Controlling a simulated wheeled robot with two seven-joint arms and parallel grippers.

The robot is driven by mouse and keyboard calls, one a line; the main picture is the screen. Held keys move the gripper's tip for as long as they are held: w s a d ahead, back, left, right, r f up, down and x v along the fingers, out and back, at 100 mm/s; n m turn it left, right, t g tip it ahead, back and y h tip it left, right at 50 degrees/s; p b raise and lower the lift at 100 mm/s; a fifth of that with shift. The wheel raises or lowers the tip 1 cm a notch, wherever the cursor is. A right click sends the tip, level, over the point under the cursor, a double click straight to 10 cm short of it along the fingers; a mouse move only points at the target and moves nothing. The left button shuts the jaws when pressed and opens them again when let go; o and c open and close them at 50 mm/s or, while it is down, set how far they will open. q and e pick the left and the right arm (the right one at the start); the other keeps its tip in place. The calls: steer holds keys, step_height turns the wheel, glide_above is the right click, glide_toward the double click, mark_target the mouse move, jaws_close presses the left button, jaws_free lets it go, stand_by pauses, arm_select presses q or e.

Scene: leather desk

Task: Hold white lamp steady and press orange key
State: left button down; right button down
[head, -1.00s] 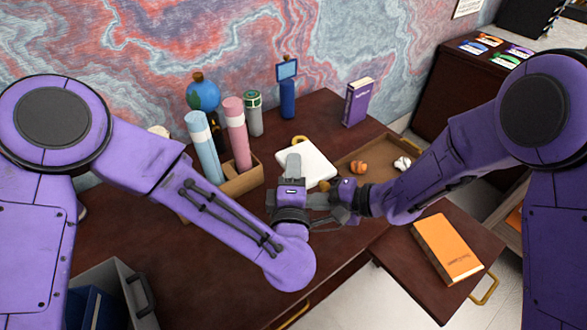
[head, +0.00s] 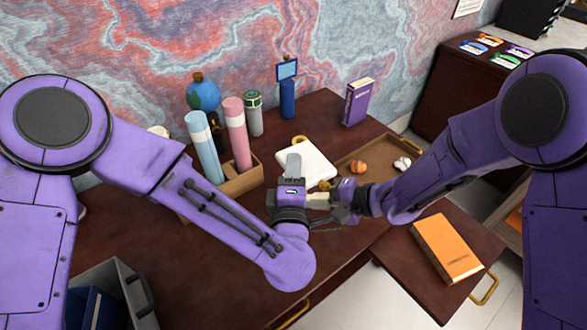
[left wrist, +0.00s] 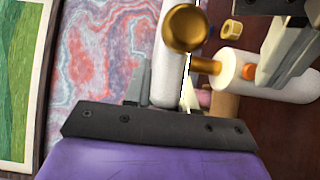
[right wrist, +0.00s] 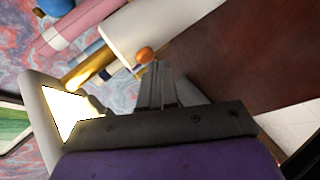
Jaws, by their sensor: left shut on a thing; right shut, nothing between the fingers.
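The white lamp (head: 313,158) stands at the desk's front middle, its pale panel behind my grippers in the head view. Its shade glows bright in the right wrist view (right wrist: 62,112); a pale yellow lit part shows between my grippers in the head view. My left gripper (head: 293,165) is shut on the lamp; its white body and gold ball show in the left wrist view (left wrist: 170,55). My right gripper (right wrist: 157,65) is shut and empty, its tips at the small round orange key (right wrist: 145,55). I cannot tell whether they touch it. My grippers hide much of the lamp.
A wooden holder (head: 241,181) with blue and pink cylinders stands left of the lamp. A brown tray (head: 380,174) with small orange and white items lies to the right. A grey bin (head: 127,292) stands front left.

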steer(key=shift+s+d, duration=0.25)
steer(key=shift+s, duration=0.15)
arm_select(q)
steer(key=c, duration=0.8)
jaws_free()
steer(key=shift+c, duration=0.2)
arm_select(e)
steer(key=s+d, duration=0.2)
steer(key=s, duration=0.1)
steer(key=s+d, duration=0.1)
steer(key=s, duration=0.1)
arm_select(q)
steer(key=s, duration=0.7)
steer(key=shift+s+a, duration=0.2)
arm_select(e)
steer(key=shift+s, duration=0.1)
